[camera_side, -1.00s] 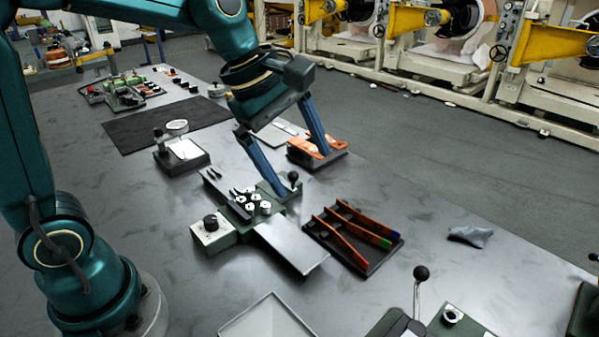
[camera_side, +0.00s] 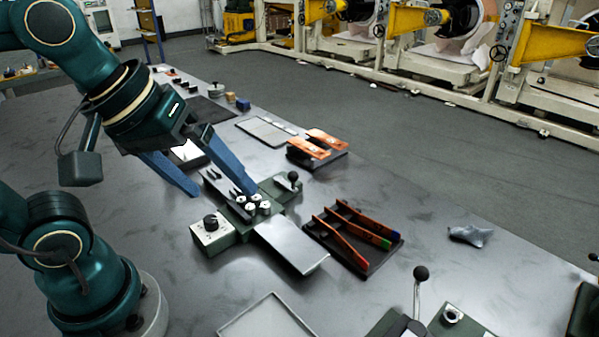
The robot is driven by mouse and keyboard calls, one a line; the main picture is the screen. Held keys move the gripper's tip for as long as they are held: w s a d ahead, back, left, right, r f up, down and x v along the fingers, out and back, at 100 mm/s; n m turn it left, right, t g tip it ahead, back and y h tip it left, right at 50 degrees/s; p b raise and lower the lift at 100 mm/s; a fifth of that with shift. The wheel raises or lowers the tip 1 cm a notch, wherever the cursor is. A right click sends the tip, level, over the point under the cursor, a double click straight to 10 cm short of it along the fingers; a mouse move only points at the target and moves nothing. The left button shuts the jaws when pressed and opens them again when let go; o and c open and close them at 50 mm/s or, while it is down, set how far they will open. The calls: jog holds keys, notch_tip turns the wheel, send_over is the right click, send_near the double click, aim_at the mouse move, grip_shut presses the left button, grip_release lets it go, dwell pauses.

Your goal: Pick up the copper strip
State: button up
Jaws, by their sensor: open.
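Longer copper-coloured strips (camera_side: 346,243) stand on edge in a black tray (camera_side: 392,256), some with green or blue ends. My gripper (camera_side: 222,191) is open, its two blue fingers spread and pointing down to the right. It is left of both groups of strips. Its right fingertip appears just above the small green machine with white rollers (camera_side: 252,207); whether it touches cannot be told. I see nothing held between the fingers.
A control box with a black knob (camera_side: 212,235) and a flat metal plate (camera_side: 290,243) adjoin the machine. A black-knobbed lever (camera_side: 420,273) rises at the front. A grey crumpled cloth (camera_side: 470,235) lies right. Bare table shows around the tray.

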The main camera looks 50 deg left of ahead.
jog(key=f+m, duration=0.1)
jog(key=s+f+m, duration=0.1)
jog(key=m, duration=0.1)
jog(key=a+f+m, duration=0.1)
jog(key=m, duration=0.1)
jog(key=shift+s+f+y, duration=0.1)
jog(key=shift+s+y, duration=0.15)
jog(key=shift+y, duration=0.05)
jog(key=shift+m, duration=0.6)
jog(key=c, duration=0.4)
jog(key=shift+w, duration=0.1)
jog(key=c, duration=0.6)
